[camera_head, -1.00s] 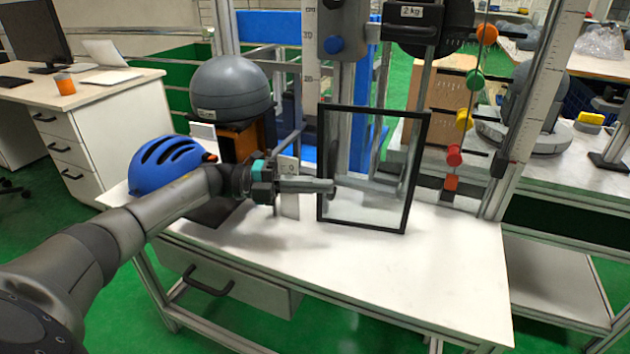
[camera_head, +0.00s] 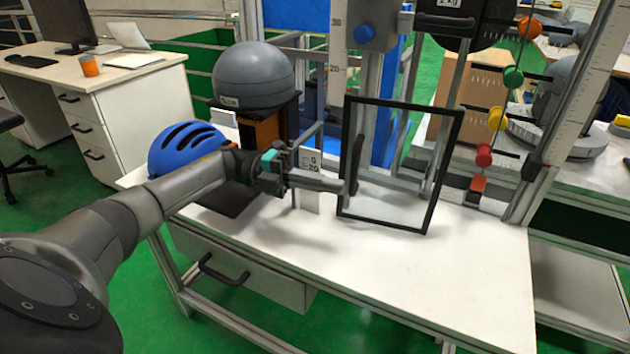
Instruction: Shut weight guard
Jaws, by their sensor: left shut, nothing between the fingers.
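The weight guard (camera_head: 433,185) is a clear panel in a black frame, standing upright over the white tabletop in front of the drop tower. A dark vertical handle-like part (camera_head: 356,163) shows near its left edge. My left gripper (camera_head: 343,187) comes in from the left, with its fingers shut and nothing between them. Its tips are at the guard's left frame edge, close to the handle; I cannot tell whether they touch. A dark weight block (camera_head: 447,24) with a label hangs high on the tower, cut by the top edge. My right gripper is not in view.
A grey ball (camera_head: 253,76) rests on a stand behind my left wrist, with a blue helmet (camera_head: 186,148) beside it. Coloured markers (camera_head: 513,77) line a rod right of the guard. The front of the white tabletop (camera_head: 440,285) is clear.

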